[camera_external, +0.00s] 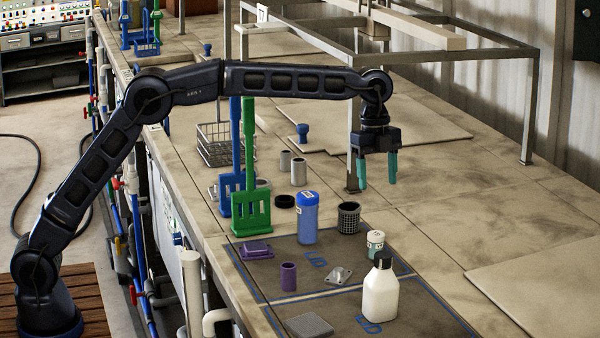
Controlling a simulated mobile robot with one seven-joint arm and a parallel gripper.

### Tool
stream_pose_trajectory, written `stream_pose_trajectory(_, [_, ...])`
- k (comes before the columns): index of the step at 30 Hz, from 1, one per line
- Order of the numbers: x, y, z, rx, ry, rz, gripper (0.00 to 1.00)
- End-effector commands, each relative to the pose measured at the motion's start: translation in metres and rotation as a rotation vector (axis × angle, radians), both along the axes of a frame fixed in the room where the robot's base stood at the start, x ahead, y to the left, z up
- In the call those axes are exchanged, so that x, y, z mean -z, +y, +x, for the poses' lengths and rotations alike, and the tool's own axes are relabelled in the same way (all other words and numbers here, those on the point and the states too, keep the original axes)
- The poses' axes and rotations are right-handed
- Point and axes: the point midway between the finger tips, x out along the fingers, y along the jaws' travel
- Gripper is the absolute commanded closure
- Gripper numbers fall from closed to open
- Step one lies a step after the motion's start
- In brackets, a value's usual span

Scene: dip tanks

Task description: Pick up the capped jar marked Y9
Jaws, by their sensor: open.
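A white bottle with a black cap (380,290) stands close in front of the small jar. A dark mesh cup (348,218) stands to the left. Green (250,205) and blue upright racks stand further left.

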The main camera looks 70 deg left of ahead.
Motion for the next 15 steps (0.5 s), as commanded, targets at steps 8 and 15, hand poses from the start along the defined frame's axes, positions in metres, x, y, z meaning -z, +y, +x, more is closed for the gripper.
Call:
stream_pose_trajectory(8, [0.042, 0.0, -0.001, -0.001, 0.001, 0.0, 0.38])
stream_pose_trajectory(15, [0.069, 0.0, 0.0, -0.001, 0.0, 0.001, 0.38])
